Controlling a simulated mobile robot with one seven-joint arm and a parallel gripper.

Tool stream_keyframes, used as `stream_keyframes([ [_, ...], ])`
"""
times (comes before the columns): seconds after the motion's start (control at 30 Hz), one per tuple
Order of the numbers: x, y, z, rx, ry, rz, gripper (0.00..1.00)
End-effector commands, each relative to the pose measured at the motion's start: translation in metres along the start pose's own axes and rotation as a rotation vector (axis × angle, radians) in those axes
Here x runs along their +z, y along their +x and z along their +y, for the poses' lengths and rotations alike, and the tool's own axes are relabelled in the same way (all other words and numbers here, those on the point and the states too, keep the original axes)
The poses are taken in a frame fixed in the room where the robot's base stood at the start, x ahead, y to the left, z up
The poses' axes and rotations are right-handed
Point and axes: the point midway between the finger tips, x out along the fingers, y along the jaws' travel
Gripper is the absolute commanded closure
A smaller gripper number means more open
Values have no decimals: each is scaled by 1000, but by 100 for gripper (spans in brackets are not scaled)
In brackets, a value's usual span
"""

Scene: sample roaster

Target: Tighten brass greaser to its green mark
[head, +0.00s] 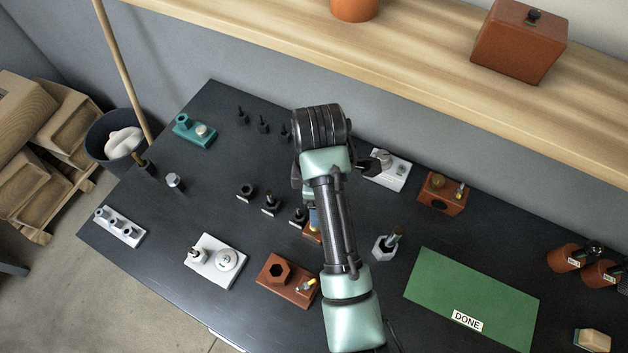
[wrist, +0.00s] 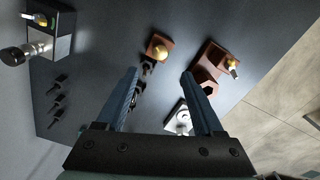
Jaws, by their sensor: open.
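A rounded brass part (wrist: 158,52) sits on a small brown block in the wrist view, just beyond my fingertips; it looks like the greaser. In the head view my arm mostly hides that block (head: 312,234). A larger brown block (wrist: 205,62) has a hexagonal recess and a brass-coloured piece (wrist: 233,66); it also shows in the head view (head: 275,288). I cannot make out a green mark on the brass part. My gripper (wrist: 162,78) is open above the bench, its two blue fingers apart with nothing held between them.
A white block (head: 228,278) with a round fitting stands left of the larger brown block. Another brown block (head: 437,207) and a silver hex piece (head: 384,247) stand to the right, near the green DONE mat (head: 470,290). Several black pegs (head: 263,125) stand behind.

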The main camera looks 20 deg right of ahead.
Motion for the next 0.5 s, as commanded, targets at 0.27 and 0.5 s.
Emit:
stream_keyframes([
  [0.27,0,57,0,-1,3,-1,31],
  [0.5,0,98,1,2,3,-1,31],
])
